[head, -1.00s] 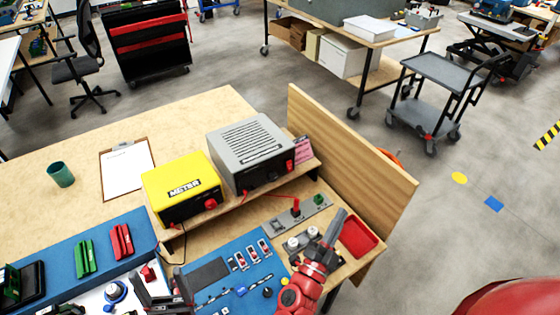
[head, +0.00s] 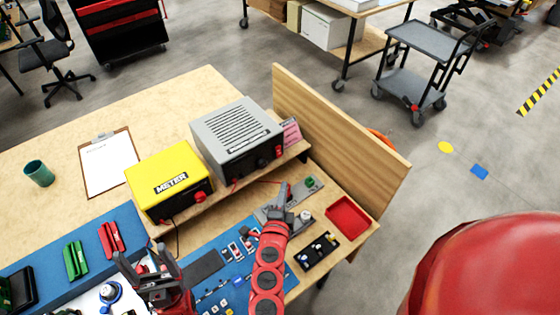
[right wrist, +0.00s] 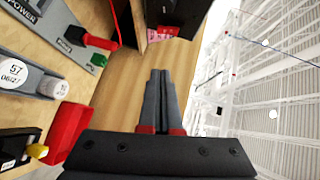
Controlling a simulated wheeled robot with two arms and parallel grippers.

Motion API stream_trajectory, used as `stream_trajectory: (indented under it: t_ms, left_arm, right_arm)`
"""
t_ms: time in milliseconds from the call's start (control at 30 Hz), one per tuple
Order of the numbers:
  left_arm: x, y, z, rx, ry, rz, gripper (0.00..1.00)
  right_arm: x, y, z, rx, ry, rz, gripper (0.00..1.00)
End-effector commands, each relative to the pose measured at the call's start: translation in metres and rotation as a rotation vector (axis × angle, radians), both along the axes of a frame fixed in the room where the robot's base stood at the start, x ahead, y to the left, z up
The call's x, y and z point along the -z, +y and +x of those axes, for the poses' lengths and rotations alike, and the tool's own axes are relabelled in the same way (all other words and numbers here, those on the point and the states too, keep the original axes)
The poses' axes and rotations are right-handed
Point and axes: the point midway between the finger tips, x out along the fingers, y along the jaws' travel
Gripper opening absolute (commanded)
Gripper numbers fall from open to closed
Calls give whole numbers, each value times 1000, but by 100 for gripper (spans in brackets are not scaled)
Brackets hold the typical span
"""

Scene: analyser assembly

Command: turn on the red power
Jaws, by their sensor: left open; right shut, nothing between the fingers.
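The power strip (right wrist: 45,22), a grey panel lettered POWER, carries a red lever switch (right wrist: 102,42) with a black base and a green block (right wrist: 98,60) beside it. In the head view the green block (head: 312,182) shows, but the red lever is largely lost behind my right gripper (head: 281,200). That gripper is shut and empty over the strip. In the right wrist view its closed fingers (right wrist: 158,80) point up the picture, with the red lever to their left; I cannot tell whether they touch it. My left gripper (head: 143,262) is open and empty at the lower left.
A red tray (head: 348,217) and a black tray (head: 318,250) lie right of my right arm. A yellow meter (head: 168,182) and a grey supply box (head: 237,138) stand on a shelf behind. A wooden board (head: 340,135) closes the table's right side.

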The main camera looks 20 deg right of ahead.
Motion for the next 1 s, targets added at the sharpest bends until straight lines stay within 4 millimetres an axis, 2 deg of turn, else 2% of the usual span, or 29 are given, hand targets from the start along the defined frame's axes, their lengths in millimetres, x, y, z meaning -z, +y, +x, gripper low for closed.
stream_trajectory:
  t_ms: [167, 567, 800, 1000]
  left_arm:
    - [-5, 0, 0, 0, 0, 0, 76]
    - [-28, 0, 0, 0, 0, 0, 76]
    - [-34, 0, 0, 0, 0, 0, 76]
    - [-35, 0, 0, 0, 0, 0, 76]
  right_arm:
    - [2, -10, 18, 4, 0, 0, 0]
    - [11, -43, 85, 2, 0, -4, 0]
    - [19, -31, 112, -4, -3, -3, 0]
    - [24, -28, 120, -1, 2, -1, 0]
